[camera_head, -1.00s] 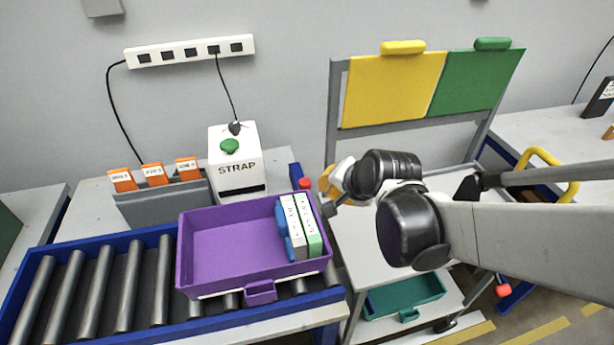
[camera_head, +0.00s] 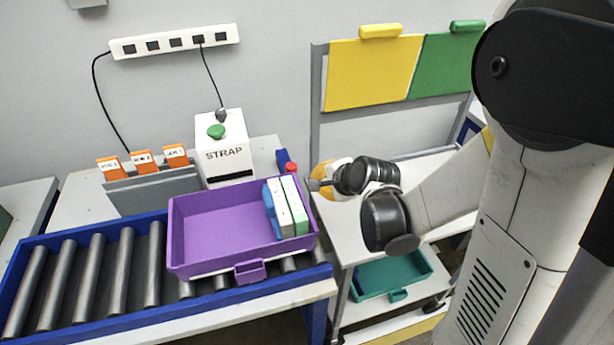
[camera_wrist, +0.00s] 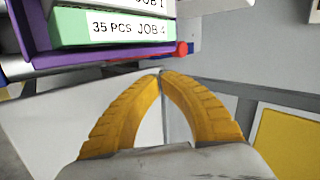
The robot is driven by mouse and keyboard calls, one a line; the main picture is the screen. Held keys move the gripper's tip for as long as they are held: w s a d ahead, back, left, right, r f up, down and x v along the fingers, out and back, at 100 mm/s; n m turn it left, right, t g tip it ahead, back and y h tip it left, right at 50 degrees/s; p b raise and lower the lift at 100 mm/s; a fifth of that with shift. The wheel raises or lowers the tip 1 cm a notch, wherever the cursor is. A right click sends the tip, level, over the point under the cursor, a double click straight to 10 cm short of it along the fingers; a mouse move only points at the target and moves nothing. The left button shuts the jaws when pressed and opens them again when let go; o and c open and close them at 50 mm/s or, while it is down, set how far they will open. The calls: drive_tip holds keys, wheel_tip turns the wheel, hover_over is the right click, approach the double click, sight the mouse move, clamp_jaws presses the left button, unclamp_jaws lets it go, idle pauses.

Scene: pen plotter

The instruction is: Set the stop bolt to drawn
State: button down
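The stop bolt appears to be the red knob (camera_head: 290,168) by the blue post (camera_head: 283,158) at the right end of the roller conveyor, behind the purple tote. In the wrist view the red knob (camera_wrist: 183,48) shows just beyond and right of my fingertips. I cannot tell how far the bolt is drawn. My gripper (camera_head: 316,182) is just right of the knob, apart from it in the head view. In the wrist view its yellow fingers (camera_wrist: 160,74) meet at the tips with nothing visible between them.
The purple tote (camera_head: 190,250) sits on the conveyor (camera_head: 90,280) with white and green boxes (camera_head: 290,205) at its right end. The STRAP machine (camera_head: 222,150) stands behind. Right of the conveyor is a trolley with yellow (camera_head: 370,75) and green (camera_head: 445,68) panels and a teal tray (camera_head: 395,275).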

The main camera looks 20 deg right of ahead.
drive_tip(key=shift+w+a+r+b+x, duration=0.1)
drive_tip(key=shift+w+r+b+x, duration=0.5)
drive_tip(key=shift+x, duration=1.5)
drive_tip(key=shift+a+r+b+x, duration=0.1)
drive_tip(key=shift+b+x, duration=0.85)
drive_tip(key=shift+x, duration=1.1)
drive_tip(key=shift+w+a+r+b+x, duration=0.1)
drive_tip(key=shift+w+r+b+x, duration=0.5)
drive_tip(key=shift+x, duration=1.5)
drive_tip(key=shift+s+d+f, duration=0.1)
drive_tip(key=shift+s+f, duration=0.2)
drive_tip(key=shift+s, duration=0.05)
drive_tip(key=w, duration=0.7)
drive_tip(key=shift+w, duration=0.3)
